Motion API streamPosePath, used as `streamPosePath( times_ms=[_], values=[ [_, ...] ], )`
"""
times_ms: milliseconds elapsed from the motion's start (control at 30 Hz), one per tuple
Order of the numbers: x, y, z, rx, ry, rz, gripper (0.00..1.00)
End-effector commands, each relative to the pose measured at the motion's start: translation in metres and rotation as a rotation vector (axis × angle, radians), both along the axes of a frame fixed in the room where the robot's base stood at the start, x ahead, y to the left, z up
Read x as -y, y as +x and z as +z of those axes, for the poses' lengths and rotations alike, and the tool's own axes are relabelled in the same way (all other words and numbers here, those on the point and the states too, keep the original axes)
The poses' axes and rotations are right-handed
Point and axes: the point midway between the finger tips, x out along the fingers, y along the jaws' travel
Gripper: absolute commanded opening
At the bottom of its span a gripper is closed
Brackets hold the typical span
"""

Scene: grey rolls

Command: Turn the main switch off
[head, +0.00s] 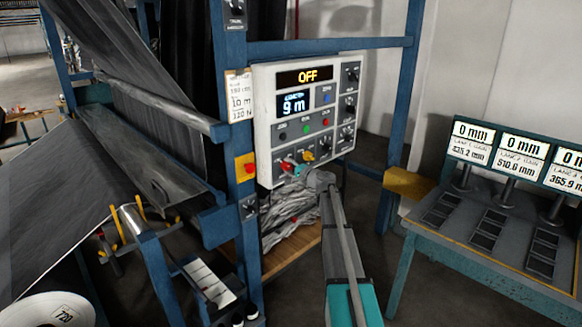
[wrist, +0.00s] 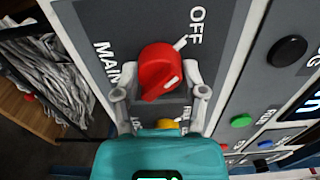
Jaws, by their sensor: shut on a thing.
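The main switch (wrist: 160,68) is a red rotary knob on a dark grey plate, with the words MAIN and OFF beside it. A white tick sits by OFF, and a short white mark shows on the knob's lower right. My gripper (wrist: 161,77) has a finger on each side of the knob and is shut on it. In the head view the red switch (head: 287,164) is low on the white control panel (head: 262,120), with my gripper (head: 302,171) at it. The panel's top display (head: 305,76) reads OFF.
A yellow knob (head: 308,156) is close beside the switch. Green (head: 306,129) and red (head: 326,122) buttons are above. A red button on a yellow box (head: 246,167) is left on the blue post. Grey material (head: 288,222) is piled below the panel.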

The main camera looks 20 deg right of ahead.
Motion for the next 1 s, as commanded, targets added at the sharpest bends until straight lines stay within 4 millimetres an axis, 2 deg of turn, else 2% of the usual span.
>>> streamPosePath(
  times_ms=[567, 600, 767, 1000],
  values=[
    [0.0028, 0.0029, 0.0015, 0.019, -0.042, -0.007, 0.07],
    [0.0028, 0.0029, 0.0015, 0.019, -0.042, -0.007, 0.59],
    [0.0018, 0.0022, 0.0011, 0.018, -0.042, -0.005, 0.88],
    [0.0006, 0.0010, 0.0006, 0.017, -0.044, -0.002, 0.89]
  ],
)
